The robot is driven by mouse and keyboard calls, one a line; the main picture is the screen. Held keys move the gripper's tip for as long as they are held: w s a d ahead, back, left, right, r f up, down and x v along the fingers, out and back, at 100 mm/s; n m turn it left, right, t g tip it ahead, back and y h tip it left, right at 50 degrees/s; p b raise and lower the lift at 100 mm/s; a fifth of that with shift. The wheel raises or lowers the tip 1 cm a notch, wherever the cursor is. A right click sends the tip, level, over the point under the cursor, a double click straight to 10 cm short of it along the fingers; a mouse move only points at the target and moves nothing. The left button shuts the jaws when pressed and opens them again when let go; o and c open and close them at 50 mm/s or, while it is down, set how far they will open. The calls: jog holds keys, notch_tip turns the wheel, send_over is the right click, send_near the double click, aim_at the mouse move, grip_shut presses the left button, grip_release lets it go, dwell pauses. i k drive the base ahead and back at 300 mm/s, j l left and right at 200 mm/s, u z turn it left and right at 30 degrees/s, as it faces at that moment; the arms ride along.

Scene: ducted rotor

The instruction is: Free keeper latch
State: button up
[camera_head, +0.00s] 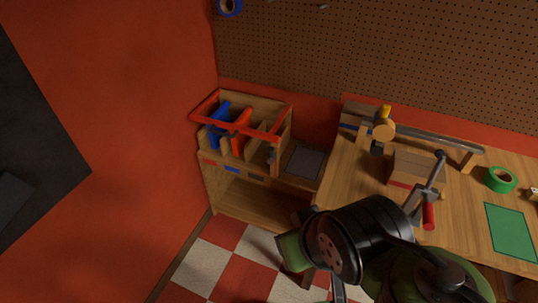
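A wooden rack (207,168) stands against the red wall, left of the workbench. A red bar frame (246,128) lies over its top. Blue (217,116) and red (240,123) upright pieces sit in its slots. A small greyish upright part (273,157) is at the rack's front right corner, by the end of the red frame. It may be the keeper latch, but it is too small to tell whether it is fastened. My black and green arm fills the lower middle, well below and right of the rack. I cannot make out my gripper's fingers.
The wooden workbench (343,178) at right carries a clamp with a red handle (428,215), a wooden block (415,170), a grey bar (430,138), green tape (500,179) and a green mat (511,231). A grey pad (304,161) lies between rack and bench. Checkered floor (215,262) is clear.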

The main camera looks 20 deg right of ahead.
aim_at(271, 156)
jog(key=i+j+u, duration=0.1)
jog(key=i, duration=0.3)
jog(key=i+j+u, duration=0.15)
jog(key=i, duration=0.3)
